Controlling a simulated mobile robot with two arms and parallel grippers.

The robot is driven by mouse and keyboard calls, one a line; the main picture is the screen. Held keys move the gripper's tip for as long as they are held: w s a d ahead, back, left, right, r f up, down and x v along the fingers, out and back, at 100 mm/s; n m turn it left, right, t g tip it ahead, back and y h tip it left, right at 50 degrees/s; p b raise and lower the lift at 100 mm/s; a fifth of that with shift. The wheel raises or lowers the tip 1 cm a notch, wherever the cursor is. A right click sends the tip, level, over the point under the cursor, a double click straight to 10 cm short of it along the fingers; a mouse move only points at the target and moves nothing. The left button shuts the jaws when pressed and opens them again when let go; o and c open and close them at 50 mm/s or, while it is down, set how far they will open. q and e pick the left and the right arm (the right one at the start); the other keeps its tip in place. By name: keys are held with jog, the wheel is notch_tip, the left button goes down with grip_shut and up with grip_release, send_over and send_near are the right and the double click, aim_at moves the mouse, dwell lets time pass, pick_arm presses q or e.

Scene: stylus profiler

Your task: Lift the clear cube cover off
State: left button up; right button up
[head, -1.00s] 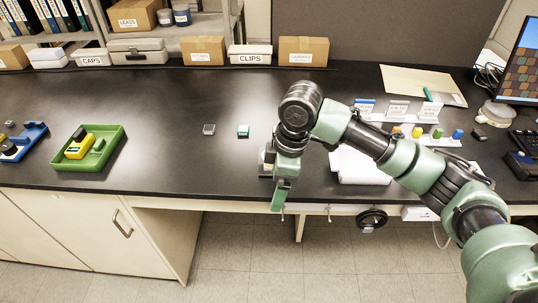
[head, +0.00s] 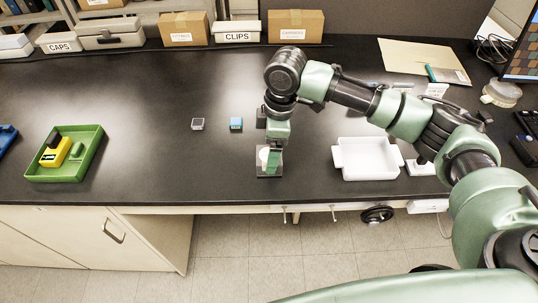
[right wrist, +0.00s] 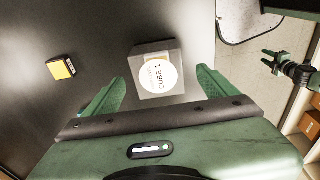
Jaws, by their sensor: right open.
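A grey block (right wrist: 158,88) with a round white label that seems to read "CUBE 1" shows in the right wrist view, between my right gripper's fingers. My right gripper (right wrist: 160,78) is open, one finger on each side, with gaps visible. In the head view my right gripper (head: 272,163) points down over a small grey base (head: 266,172) near the bench's front edge and hides part of it. I cannot make out the clear walls of a cover. A small green-and-black gripper (right wrist: 272,62), probably my left, shows far off in the wrist view; its jaws are too small to judge.
A small grey cube (head: 198,124) and a blue cube (head: 236,124) stand left of my right gripper, with a dark block (head: 261,118) behind it. A white tray (head: 368,171) lies to the right.

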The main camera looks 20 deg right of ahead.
notch_tip(320, 180, down, 3)
jog(key=shift+w+a+r, duration=0.15)
jog(key=shift+r, duration=0.05)
jog(key=shift+f, duration=0.35)
jog(key=c, duration=1.4)
pick_arm(q)
jog(key=shift+w+r, duration=0.55)
jog(key=shift+w, duration=0.3)
pick_arm(e)
jog(key=shift+c, duration=0.2)
jog(key=shift+r, duration=0.1)
